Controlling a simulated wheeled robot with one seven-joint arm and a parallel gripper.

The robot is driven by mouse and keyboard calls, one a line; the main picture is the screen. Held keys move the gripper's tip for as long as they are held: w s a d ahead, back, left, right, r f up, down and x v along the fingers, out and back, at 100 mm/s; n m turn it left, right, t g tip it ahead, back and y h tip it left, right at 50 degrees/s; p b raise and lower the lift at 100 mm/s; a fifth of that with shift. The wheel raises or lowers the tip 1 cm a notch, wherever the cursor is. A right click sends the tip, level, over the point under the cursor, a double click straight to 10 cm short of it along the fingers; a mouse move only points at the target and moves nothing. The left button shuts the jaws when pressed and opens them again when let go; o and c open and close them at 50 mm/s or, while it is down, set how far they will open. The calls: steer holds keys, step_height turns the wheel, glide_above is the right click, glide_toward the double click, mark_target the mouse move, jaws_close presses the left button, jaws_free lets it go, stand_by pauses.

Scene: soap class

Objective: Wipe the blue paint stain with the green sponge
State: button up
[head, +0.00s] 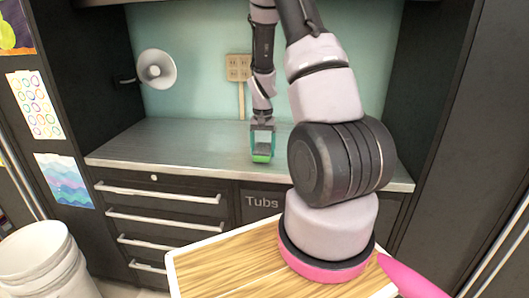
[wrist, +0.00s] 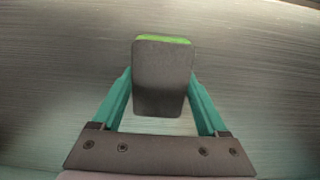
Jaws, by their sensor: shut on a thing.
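My gripper (head: 262,143) is over the grey countertop (head: 190,142). It also shows in the wrist view (wrist: 160,98), with its teal fingers on both sides of the sponge. The sponge (head: 261,158) is bright green along its lower part in the head view. In the wrist view the sponge (wrist: 162,76) shows a dark grey face with a green strip at its far edge. The sponge is close to the countertop; I cannot tell whether it touches. No blue paint stain shows in either view; my gripper, sponge and arm hide part of the countertop.
Dark drawers (head: 160,205) with light handles are under the countertop. A white wall lamp (head: 156,69) and an outlet plate (head: 238,68) are at the back. White buckets (head: 38,262) stand at lower left. The left part of the countertop is clear.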

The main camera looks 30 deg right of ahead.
mark_target(262, 147)
steer(key=shift+w+a, duration=0.1)
steer(key=shift+w, duration=0.05)
steer(key=shift+r, duration=3.55)
